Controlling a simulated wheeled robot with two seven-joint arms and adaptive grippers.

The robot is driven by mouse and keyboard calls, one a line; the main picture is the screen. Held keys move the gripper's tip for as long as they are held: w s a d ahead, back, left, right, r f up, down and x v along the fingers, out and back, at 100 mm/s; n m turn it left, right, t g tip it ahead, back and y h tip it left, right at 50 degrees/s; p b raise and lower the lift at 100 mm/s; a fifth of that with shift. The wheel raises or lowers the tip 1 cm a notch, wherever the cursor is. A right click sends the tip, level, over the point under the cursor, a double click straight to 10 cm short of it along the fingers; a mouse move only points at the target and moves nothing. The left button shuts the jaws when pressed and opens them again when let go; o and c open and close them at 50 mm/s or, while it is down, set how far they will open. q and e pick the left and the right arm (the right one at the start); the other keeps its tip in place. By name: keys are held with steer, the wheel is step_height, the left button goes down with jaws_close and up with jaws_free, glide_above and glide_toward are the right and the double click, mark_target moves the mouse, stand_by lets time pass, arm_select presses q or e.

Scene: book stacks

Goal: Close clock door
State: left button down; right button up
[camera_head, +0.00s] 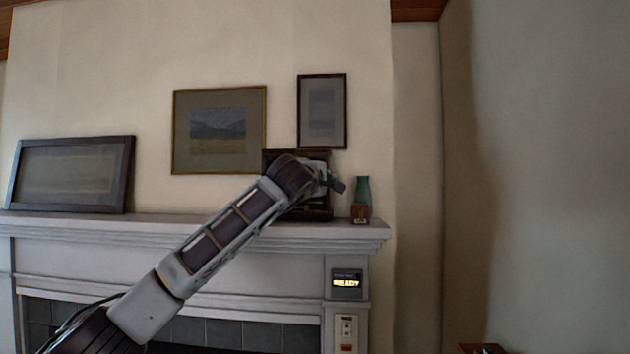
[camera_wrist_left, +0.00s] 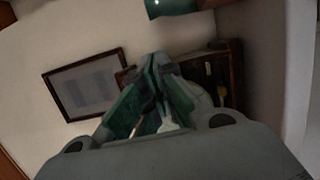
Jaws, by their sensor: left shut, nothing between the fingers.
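The clock (camera_head: 322,214) is a dark wooden case on the mantel, mostly hidden behind my left arm and gripper in the head view. In the left wrist view, the dark wooden clock (camera_wrist_left: 235,72) appears tilted, with a small yellowish part near its right side. How far its door stands open cannot be made out. My left gripper (camera_head: 337,184) is in front of the clock's right side. Its green-lined fingers (camera_wrist_left: 158,68) meet at the tips and hold nothing. Whether they touch the clock is unclear. My right gripper is not in view.
A teal vase (camera_head: 362,190) and a small reddish-brown box (camera_head: 360,214) stand just right of the clock on the white mantel (camera_head: 180,222). A small framed picture (camera_head: 322,110) hangs above it. A larger frame (camera_head: 72,175) leans at the left.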

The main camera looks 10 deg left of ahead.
arm_select(q)
steer(key=s+a, duration=0.1)
steer(key=s, duration=0.7)
steer(key=shift+s+a, duration=0.35)
steer(key=shift+s, duration=0.05)
stand_by(0.5)
